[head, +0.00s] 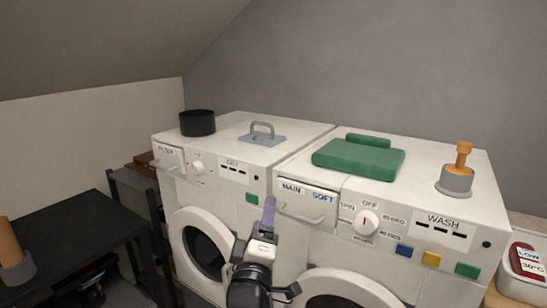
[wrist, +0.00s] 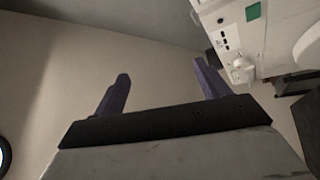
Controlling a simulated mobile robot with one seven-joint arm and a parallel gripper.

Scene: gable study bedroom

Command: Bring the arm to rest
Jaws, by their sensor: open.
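My gripper (head: 268,214) is in front of the two white machines in the head view, near the gap between them. It is raised, with purple fingers pointing up. In the wrist view my gripper (wrist: 160,92) shows two purple fingers spread wide apart, with nothing between them. The dryer (head: 225,150) stands on the left and the washer (head: 420,190) on the right. The washer's drawer (head: 305,205), marked MAIN and SOFT, is just right of my fingers. Whether my fingers touch a machine front cannot be told.
A black pot (head: 197,123) and a grey handled plate (head: 262,135) sit on the dryer. A green block (head: 358,158) and an orange-handled grey piece (head: 457,180) sit on the washer. A dark table (head: 65,240) is at left, a white-and-red box (head: 525,270) at right.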

